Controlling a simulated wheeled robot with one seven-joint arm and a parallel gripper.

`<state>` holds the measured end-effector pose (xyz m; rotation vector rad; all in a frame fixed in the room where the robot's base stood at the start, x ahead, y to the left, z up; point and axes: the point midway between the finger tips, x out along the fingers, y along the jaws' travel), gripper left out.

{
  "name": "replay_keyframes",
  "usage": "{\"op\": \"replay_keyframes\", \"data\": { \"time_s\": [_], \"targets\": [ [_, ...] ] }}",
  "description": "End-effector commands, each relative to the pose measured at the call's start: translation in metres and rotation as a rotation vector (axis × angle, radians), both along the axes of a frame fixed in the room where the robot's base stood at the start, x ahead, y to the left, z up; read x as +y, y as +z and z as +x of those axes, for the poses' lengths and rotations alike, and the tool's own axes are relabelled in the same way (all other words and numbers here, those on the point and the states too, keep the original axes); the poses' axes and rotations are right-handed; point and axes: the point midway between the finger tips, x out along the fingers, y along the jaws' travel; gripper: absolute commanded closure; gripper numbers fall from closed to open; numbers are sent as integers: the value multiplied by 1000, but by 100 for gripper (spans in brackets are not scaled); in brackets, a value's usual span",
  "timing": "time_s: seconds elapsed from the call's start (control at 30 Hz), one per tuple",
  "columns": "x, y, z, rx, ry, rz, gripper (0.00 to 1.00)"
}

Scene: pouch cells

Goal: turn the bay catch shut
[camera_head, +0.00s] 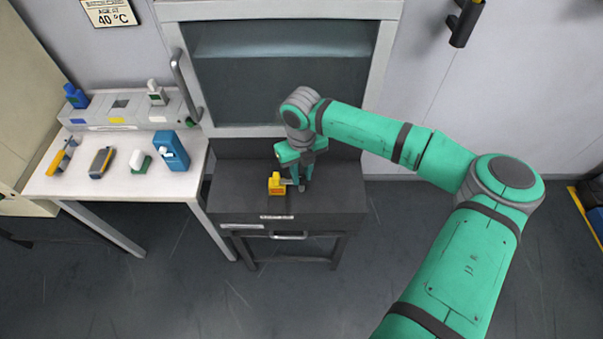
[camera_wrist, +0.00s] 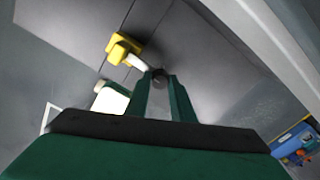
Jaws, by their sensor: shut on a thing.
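The bay catch (camera_head: 276,185) is a yellow block with a pale lever. It sits on the dark grey bench top, near its front left. The catch (camera_wrist: 120,50) also shows in the wrist view, with its pale lever reaching toward my fingertips and a dark round knob (camera_wrist: 158,77) at the lever's end. My gripper (camera_head: 299,187) points down just right of the yellow block. In the wrist view my gripper's green fingers (camera_wrist: 158,82) stand either side of the knob and are shut on it. In the head view, the fingers partly hide the lever.
The dark bench (camera_head: 335,200) has a labelled front edge and a handle (camera_head: 289,235). A cabinet with a glass front (camera_head: 280,80) stands behind it. A white table (camera_head: 110,185) at left holds a grey rack (camera_head: 120,112), a blue box (camera_head: 171,151) and small tools.

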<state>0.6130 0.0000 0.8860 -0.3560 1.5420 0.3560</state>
Motion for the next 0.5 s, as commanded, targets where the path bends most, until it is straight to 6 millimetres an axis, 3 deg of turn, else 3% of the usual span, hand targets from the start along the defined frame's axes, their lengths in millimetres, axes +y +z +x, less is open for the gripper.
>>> {"op": "replay_keyframes", "data": {
  "time_s": [0.03, 0.07, 0.13, 0.5],
  "targets": [
    [1, 1, 1, -3, 0, 1, 100],
    [1, 1, 1, -3, 0, 1, 74],
    [1, 1, 1, -3, 0, 1, 60],
    [0, 5, 1, -2, 1, 0, 60]
  ]
}}
